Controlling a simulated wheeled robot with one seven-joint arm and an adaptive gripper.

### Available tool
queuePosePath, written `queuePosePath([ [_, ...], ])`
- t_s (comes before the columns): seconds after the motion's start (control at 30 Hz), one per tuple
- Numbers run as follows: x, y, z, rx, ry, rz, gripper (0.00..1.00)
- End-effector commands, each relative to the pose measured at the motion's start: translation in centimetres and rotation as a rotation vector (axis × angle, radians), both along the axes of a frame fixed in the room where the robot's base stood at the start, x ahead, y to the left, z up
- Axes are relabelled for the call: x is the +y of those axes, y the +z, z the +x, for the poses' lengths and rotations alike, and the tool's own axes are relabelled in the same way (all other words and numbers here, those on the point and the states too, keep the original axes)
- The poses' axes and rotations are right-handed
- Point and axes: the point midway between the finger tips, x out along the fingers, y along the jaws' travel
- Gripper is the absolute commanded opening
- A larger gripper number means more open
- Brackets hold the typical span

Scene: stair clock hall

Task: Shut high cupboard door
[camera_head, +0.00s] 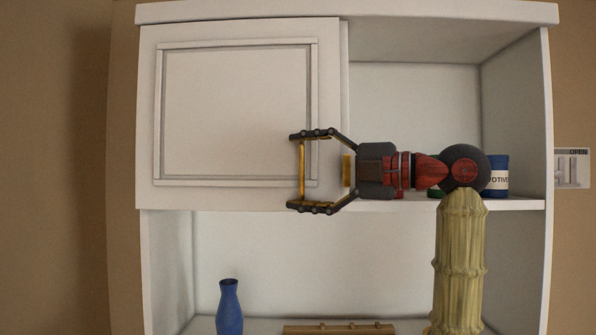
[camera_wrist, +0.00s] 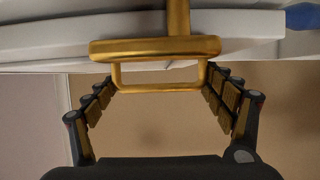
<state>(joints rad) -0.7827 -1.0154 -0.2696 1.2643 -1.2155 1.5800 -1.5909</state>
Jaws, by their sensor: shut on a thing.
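The white high cupboard door (camera_head: 238,110) has a raised panel frame and covers the left part of the upper cupboard. From this angle I cannot tell how far it stands from its frame. A brass handle (camera_wrist: 155,48) lies across the wrist view with a loop below it. My gripper (camera_head: 301,172) reaches in from the right, level with the lower right of the door. Its fingers lie to both sides of the handle and it is shut on it; in the wrist view the fingers (camera_wrist: 160,88) flank the loop.
The open shelf (camera_head: 520,205) on the right holds a blue labelled jar (camera_head: 499,165), partly behind my arm. Below stand a blue vase (camera_head: 229,308) and a wooden board (camera_head: 338,329). A wall plate (camera_head: 572,168) marked OPEN is at the far right.

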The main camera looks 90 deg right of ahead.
Motion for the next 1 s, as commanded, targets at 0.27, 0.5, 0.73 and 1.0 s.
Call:
queuePosePath([
  [0.27, -0.4, -0.1, -0.4, -0.005, -0.007, 0.004, 0.89],
  [0.5, -0.2, 0.0, -0.2, -0.003, -0.004, 0.001, 0.99],
  [0.73, -0.1, 0.0, -0.1, -0.003, -0.003, 0.001, 0.99],
  [1.0, 0.7, 0.0, -2.0, -0.003, -0.006, 0.001, 0.99],
])
